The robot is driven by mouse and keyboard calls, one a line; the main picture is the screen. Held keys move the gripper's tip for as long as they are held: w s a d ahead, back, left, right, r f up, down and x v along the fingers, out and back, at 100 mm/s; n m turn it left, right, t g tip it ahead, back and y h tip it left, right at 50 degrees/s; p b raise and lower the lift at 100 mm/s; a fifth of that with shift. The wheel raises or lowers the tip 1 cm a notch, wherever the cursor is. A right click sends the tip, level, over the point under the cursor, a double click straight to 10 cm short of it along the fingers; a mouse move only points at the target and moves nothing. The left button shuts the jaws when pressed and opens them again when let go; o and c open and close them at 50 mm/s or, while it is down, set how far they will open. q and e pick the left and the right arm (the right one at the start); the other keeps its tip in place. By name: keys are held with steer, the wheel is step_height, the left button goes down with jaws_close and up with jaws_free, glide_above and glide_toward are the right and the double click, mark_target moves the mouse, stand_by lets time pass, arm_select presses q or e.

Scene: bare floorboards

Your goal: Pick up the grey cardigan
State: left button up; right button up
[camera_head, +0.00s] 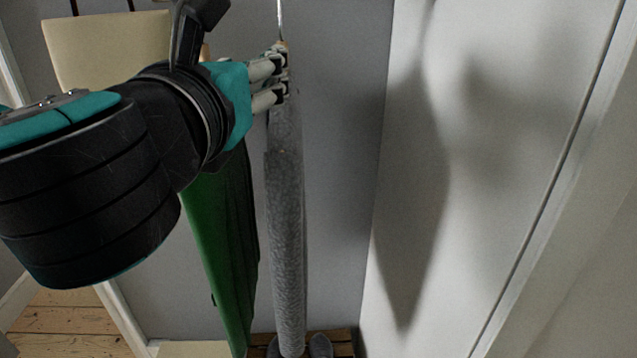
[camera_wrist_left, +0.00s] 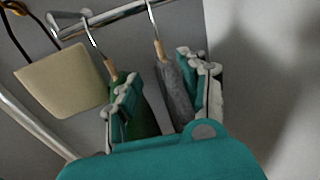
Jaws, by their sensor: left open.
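The grey cardigan (camera_head: 287,220) hangs edge-on from a hanger, long and narrow, in the middle of the head view. In the left wrist view its upper part (camera_wrist_left: 178,95) hangs below a hook on the rail. My left gripper (camera_head: 270,82) is at the cardigan's upper end, near the hanger. In the wrist view my left gripper (camera_wrist_left: 166,85) is open, and the cardigan's top shows between its fingers, nearer the right finger. I cannot tell whether a finger touches it. My right gripper is out of view.
A green garment (camera_head: 228,240) hangs close on the left, partly behind the left finger in the wrist view. A cream bag (camera_wrist_left: 62,80) hangs further left. A metal rail (camera_wrist_left: 110,17) runs above. Shoes (camera_head: 320,345) stand below. A white wall (camera_head: 480,150) is on the right.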

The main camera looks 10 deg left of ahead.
arm_select(q)
steer(key=w+p, duration=0.2)
steer(key=w, duration=0.1)
steer(key=w+p, duration=0.3)
steer(key=w+a+p, duration=0.1)
steer(key=w+p, duration=0.2)
steer(key=shift+w, duration=0.8)
steer(key=w+p, duration=0.1)
steer(key=w, duration=0.1)
steer(key=w+p, duration=0.1)
steer(key=w, duration=0.1)
steer(key=shift+a+p, duration=0.35)
steer(key=shift+w+f, duration=0.15)
steer(key=shift+w, duration=0.2)
steer(key=shift+s, duration=0.15)
jaws_close()
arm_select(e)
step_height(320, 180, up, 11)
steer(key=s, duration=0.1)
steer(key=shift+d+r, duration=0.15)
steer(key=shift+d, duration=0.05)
